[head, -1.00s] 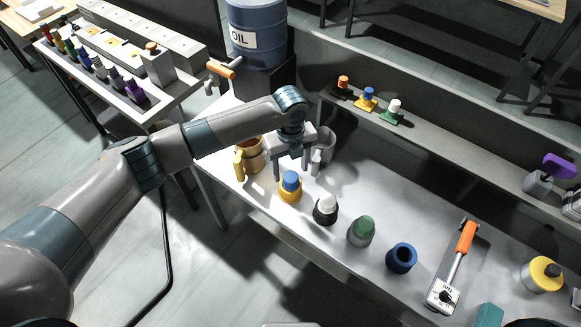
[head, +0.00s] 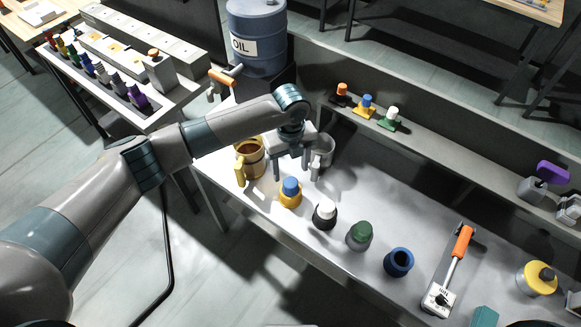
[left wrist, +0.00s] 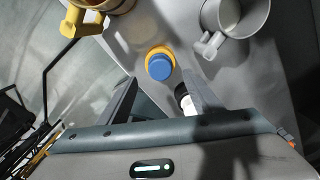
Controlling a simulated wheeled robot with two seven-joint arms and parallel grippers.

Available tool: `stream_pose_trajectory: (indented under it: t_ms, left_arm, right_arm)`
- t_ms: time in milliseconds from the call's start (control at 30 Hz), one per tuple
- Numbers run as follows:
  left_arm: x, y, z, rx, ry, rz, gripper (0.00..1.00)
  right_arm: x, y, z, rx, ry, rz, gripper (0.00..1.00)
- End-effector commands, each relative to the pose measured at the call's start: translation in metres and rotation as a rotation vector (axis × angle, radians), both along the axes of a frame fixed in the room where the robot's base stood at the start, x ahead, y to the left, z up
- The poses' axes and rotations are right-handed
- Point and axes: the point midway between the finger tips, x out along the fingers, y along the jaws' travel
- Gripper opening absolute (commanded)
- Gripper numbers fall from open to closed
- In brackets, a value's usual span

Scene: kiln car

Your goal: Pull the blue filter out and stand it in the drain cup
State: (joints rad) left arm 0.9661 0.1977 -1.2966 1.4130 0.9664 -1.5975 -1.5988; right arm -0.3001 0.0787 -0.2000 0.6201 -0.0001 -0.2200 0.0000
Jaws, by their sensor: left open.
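The blue filter (head: 291,186) stands upright in a yellow holder (head: 290,200) on the bench; only its blue top shows. In the left wrist view the blue top (left wrist: 160,67) sits within the yellow ring of the holder (left wrist: 151,52). My left gripper (head: 296,177) is open and empty, pointing down, close above and behind the filter. In the left wrist view its two fingers (left wrist: 160,77) lie either side of the blue top, without visible contact. A grey mug (head: 325,147) and a yellow mug (head: 251,160) stand behind; I cannot tell which vessel is the drain cup. My right gripper is out of view.
A white-topped black holder (head: 325,214), a green-topped one (head: 360,236) and a blue open cup (head: 398,262) stand in a row to the right. An orange-handled lever (head: 463,241) lies beyond. The oil drum (head: 258,35) is behind. Bench space behind the row is clear.

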Motion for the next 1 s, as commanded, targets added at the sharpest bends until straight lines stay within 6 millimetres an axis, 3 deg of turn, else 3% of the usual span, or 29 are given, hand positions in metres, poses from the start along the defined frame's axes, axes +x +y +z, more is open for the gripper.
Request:
stream_pose_trajectory:
  t_ms: [667, 1000]
  left_arm:
    - [0.000, 0.000, 0.011, 0.000, 0.000, 0.000, 0.59]
    - [0.001, 0.000, 0.024, -0.001, -0.002, -0.001, 0.59]
  right_arm:
    - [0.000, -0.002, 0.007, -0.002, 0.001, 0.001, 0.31]
    - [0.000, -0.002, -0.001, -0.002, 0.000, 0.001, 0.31]
